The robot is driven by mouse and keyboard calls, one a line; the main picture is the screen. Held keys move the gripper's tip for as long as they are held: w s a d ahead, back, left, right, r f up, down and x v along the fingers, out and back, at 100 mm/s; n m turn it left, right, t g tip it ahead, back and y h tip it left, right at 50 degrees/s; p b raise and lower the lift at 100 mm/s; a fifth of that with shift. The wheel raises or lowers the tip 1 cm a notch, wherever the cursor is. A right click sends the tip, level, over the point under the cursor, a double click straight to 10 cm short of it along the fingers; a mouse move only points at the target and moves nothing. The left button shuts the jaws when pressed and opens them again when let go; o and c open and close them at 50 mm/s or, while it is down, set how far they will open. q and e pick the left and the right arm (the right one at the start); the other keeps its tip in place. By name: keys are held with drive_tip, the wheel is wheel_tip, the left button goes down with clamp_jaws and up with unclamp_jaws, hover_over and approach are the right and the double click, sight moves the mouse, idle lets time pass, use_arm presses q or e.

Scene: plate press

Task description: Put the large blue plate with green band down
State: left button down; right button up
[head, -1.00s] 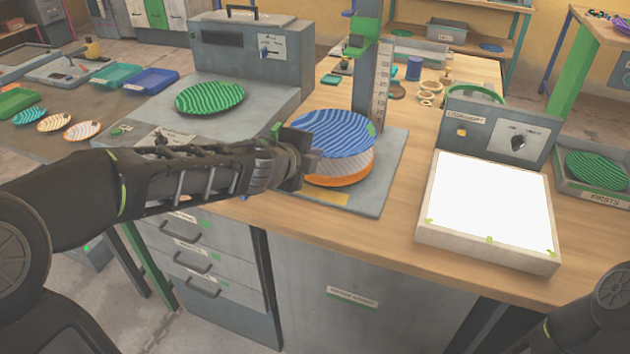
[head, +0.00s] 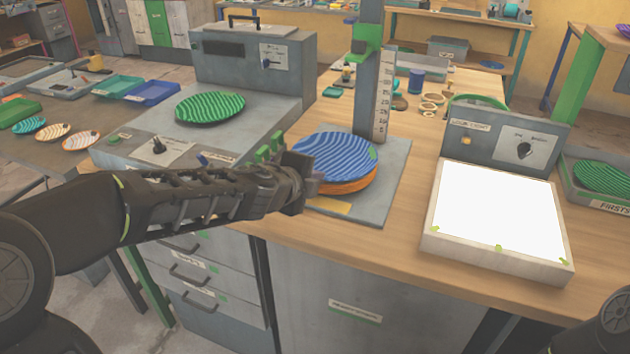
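The large blue plate with wavy stripes (head: 335,156) lies roughly level on top of an orange-edged plate (head: 350,187) on the grey press base. A small green mark shows at its right rim. My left gripper (head: 303,170) is at the plate's left rim, coming in from the left. Its fingertips are hidden by the gripper body and the rim, so I cannot tell whether it grips the plate. My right gripper is not in view; only part of my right arm shows at the lower right corner.
A post with a ruler (head: 385,95) and green clamp (head: 365,50) rises behind the stack. A lit white panel (head: 497,215) stands to the right. A green plate (head: 210,107) lies on the grey machine to the left. Wooden bench between stack and panel is clear.

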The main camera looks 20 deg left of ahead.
use_arm(q)
drive_tip(key=shift+f, duration=0.15)
drive_tip(key=shift+f+b, duration=0.1)
drive_tip(key=shift+b, duration=0.2)
drive_tip(key=c, duration=2)
unclamp_jaws()
drive_tip(key=shift+s, duration=0.1)
drive_tip(key=o, duration=0.3)
drive_tip(key=shift+r+p, duration=0.35)
drive_tip(key=shift+p, duration=0.1)
drive_tip(key=p+v, duration=0.5)
drive_tip(key=v, duration=0.6)
drive_tip(key=shift+s, duration=0.4)
